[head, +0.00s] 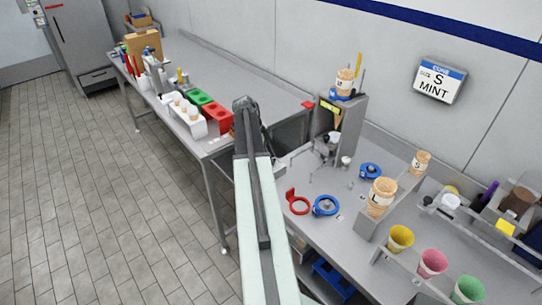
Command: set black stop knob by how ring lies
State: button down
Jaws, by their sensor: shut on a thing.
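My arm rises from the bottom middle, and its dark far end (246,108) stands over the gap between the two benches. My gripper's fingers cannot be made out past the arm. A red ring (300,206) with a raised red tab lies on the right bench. A blue ring (325,206) lies flat just right of it, and a smaller blue ring-like part (370,171) sits farther back. A small black knob-like part (427,200) shows by the rail at right; I cannot tell whether it is the stop knob or how it is set.
Wafer cones (381,194) stand on grey blocks. Yellow (400,239), pink and green cups stand in front at right. A wall sign (439,80) reads "CONE S MINT". The long left bench (235,75) holds red and green blocks and a white cone rack (184,115). The tiled floor at left is clear.

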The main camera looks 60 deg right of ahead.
jog(key=shift+s, duration=0.2)
jog(key=c, duration=1.1)
grip_release()
jog(key=shift+o, duration=0.2)
jog(key=shift+r, duration=0.1)
jog(key=p+v, duration=0.7)
jog(key=shift+w+r, duration=0.15)
jog(key=shift+r, duration=0.15)
